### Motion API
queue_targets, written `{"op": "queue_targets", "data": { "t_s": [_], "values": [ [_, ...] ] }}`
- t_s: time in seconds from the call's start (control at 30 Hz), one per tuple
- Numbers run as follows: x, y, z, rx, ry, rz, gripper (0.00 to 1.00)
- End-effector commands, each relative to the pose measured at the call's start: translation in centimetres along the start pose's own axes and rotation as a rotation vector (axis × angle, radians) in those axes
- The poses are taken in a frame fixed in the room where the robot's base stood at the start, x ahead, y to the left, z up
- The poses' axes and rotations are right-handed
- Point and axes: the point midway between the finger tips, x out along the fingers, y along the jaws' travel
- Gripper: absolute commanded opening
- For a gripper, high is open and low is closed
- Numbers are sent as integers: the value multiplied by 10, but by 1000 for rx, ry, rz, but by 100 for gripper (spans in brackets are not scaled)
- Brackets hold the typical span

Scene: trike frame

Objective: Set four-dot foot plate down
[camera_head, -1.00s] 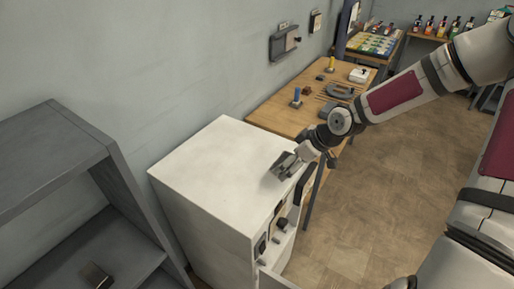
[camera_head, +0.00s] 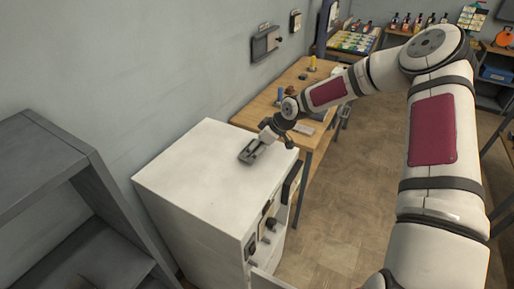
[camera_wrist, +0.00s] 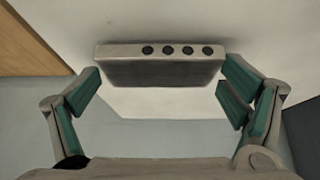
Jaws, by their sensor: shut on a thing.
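The four-dot foot plate (camera_wrist: 165,72) is a grey flat block with a row of dark dots along its light edge. In the wrist view it sits between the teal-padded fingers of my gripper (camera_wrist: 160,88), which is shut on it. In the head view the plate (camera_head: 250,156) is small and grey at the end of my gripper (camera_head: 257,148). It is at the top of the white cabinet (camera_head: 205,165), near the back right part. I cannot tell whether its underside touches the top.
The cabinet top is otherwise bare, with free room to the left and front. A wooden table (camera_head: 270,105) with small parts stands behind it. A grey shelf (camera_head: 60,190) stands at the left. The cabinet's front carries dark handles or fittings (camera_head: 268,225).

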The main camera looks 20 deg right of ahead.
Motion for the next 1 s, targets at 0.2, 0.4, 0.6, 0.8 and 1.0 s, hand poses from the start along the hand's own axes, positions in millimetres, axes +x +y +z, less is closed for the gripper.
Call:
{"op": "queue_targets", "data": {
  "t_s": [0.2,0.4,0.6,0.8,1.0],
  "values": [
    [3,0,1,-1,1,0,53],
    [6,0,3,-1,0,0,53],
    [5,0,3,-1,0,-1,100],
    [5,0,3,-1,0,0,100],
    [-10,2,1,0,1,4,100]
  ]
}}
